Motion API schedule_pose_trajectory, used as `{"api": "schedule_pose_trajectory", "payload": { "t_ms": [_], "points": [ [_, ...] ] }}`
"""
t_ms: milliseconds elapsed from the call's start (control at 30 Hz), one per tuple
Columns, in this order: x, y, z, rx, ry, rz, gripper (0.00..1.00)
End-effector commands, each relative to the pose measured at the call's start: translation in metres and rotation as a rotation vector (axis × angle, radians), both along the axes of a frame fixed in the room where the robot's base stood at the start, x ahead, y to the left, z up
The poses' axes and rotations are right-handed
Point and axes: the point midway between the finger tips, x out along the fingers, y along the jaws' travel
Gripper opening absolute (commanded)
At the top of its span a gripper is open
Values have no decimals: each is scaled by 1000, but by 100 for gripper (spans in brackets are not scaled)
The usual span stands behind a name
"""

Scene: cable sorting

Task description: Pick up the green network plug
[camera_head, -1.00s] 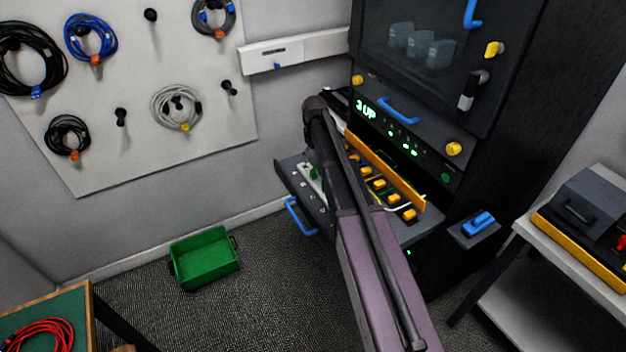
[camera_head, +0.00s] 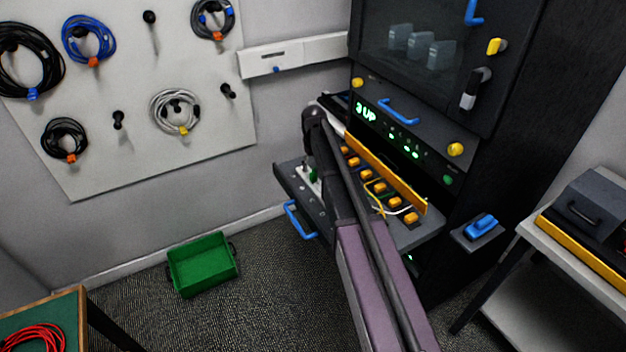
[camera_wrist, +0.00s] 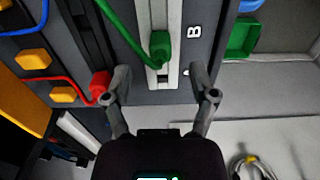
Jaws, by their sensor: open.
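The green network plug (camera_wrist: 160,45) sits on a pale strip in the wrist view, upper middle, with a green cable running up and left from it. It also shows as a small green spot in the head view (camera_head: 313,175), beside my arm. My gripper (camera_wrist: 160,82) is open and empty, its two fingers apart on either side of the plug's line, with the plug a little beyond the fingertips. A red plug (camera_wrist: 100,85) with a red cable lies close to the left finger. In the head view my arm hides the gripper.
Yellow-orange blocks (camera_head: 380,188) line the pulled-out shelf (camera_head: 290,178), beside an upright orange strip (camera_head: 385,172). The dark rack (camera_head: 500,150) stands close behind. A green bin (camera_head: 203,265) is on the floor, with open floor around it.

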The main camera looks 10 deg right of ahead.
Motion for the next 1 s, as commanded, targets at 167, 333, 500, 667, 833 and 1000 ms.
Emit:
{"api": "schedule_pose_trajectory", "payload": {
  "t_ms": [167,333,500,667,833,1000],
  "points": [
    [1,1,-17,0,0,0,74],
    [2,1,-30,0,0,1,74],
    [1,3,-41,0,0,2,74],
    [1,3,-46,0,0,2,74],
    [2,2,-46,0,0,2,74],
    [2,2,-46,0,0,2,74]
  ]
}}
